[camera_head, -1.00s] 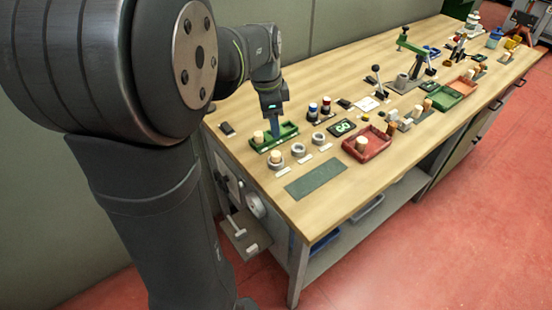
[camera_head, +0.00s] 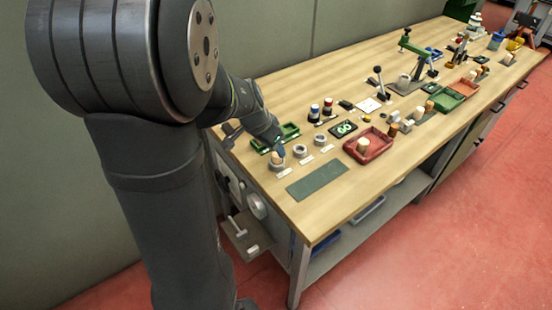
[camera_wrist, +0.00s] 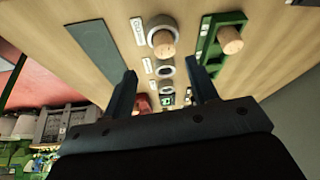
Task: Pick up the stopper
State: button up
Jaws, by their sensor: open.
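A pale cork stopper (camera_wrist: 163,42) sits in a grey ring at the near-left end of the bench. It also shows in the head view (camera_head: 277,159), right by my gripper tip. A second cork stopper (camera_wrist: 231,39) stands in a green tray (camera_wrist: 207,41) beside it. My gripper (camera_wrist: 161,67) is open and empty. In the wrist view its two fingers point toward the ringed stopper, which lies beyond the fingertips. In the head view my gripper (camera_head: 279,149) is low over the ring end of the row, and its fingers are partly hidden.
Two empty rings (camera_head: 300,150) (camera_head: 319,138) continue the row. A dark green mat (camera_head: 318,180) lies in front. A red tray (camera_head: 371,151) with a cork stands to the right. Two small bottles (camera_head: 314,112) stand behind.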

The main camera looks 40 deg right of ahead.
aim_at(276, 155)
jog(key=shift+w+x, duration=0.2)
jog(key=shift+x, duration=1.4)
jog(key=shift+w+x, duration=0.2)
jog(key=shift+x, duration=1.4)
jog(key=shift+a, duration=0.15)
jog(key=c, duration=1.1)
